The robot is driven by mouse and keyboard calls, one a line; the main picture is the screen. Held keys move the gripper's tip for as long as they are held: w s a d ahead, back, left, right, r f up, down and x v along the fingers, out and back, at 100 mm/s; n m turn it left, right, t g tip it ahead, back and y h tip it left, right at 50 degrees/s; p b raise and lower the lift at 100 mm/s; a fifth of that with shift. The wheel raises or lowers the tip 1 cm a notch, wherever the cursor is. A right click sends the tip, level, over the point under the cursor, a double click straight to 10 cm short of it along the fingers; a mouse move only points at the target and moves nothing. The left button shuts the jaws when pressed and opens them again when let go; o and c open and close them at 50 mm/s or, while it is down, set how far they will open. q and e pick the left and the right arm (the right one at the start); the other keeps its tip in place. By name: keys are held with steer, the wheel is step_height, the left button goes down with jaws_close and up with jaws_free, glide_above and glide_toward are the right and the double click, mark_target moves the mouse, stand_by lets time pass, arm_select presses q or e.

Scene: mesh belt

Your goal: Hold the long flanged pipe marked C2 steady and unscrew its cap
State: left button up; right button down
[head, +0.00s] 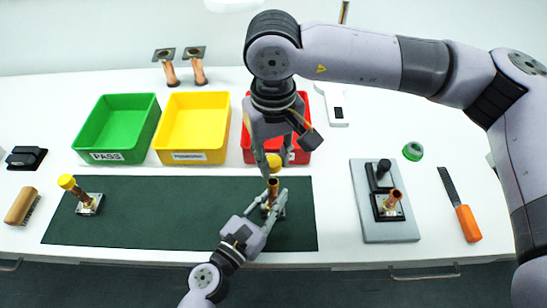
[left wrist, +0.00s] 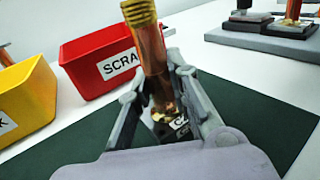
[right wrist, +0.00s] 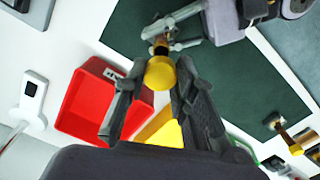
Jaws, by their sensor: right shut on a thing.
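The long flanged copper pipe (head: 273,186) stands on the green mat with its top uncapped. Its bare brass thread (left wrist: 139,13) shows in the left wrist view, with a partly hidden label starting with C on its flange. My left gripper (head: 267,209) has its fingers on either side of the lower pipe; whether they press on it is unclear. My right gripper (head: 271,164) is shut on the yellow cap (right wrist: 160,72), which is just above and apart from the pipe's top. The cap also shows in the head view (head: 274,161).
Green (head: 117,98), yellow (head: 193,97) and red (head: 303,152) bins stand behind the mat (head: 160,225). Another yellow-capped pipe (head: 77,189) stands at the mat's left. A grey plate with a fixture (head: 372,228), a green ring and an orange-handled file (head: 467,222) lie right.

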arm_select(q)
steer(key=o, duration=0.5)
steer(key=shift+c, duration=0.2)
